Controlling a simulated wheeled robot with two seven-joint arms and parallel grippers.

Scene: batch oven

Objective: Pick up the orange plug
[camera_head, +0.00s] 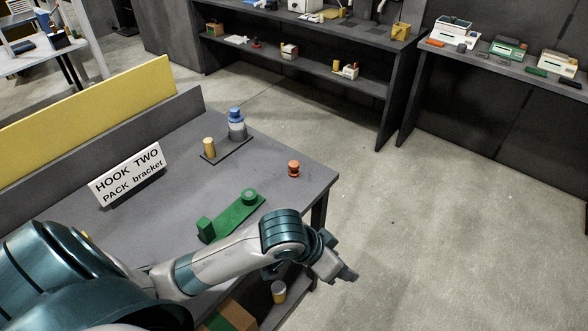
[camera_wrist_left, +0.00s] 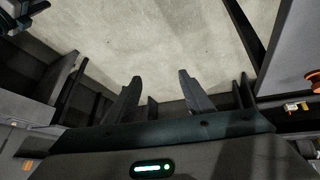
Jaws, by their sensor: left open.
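The orange plug (camera_head: 293,169) is a small round piece standing on the grey table (camera_head: 262,168) near its right edge. An orange piece (camera_wrist_left: 313,82) is cut off at the right edge of the left wrist view; it looks like the same plug. My left gripper (camera_head: 343,272) is past the table's front right edge, below and to the right of the plug, apart from it. Its two fingers (camera_wrist_left: 160,82) are spread with nothing between them, over the floor. My right gripper is not in view.
A green bracket (camera_head: 236,215) lies between my left arm and the plug. A blue-capped grey cylinder (camera_head: 236,128) and a tan cylinder (camera_head: 209,149) stand on a dark plate behind. A white sign (camera_head: 128,174) reads "HOOK TWO PACK bracket". Tabletop around the plug is clear.

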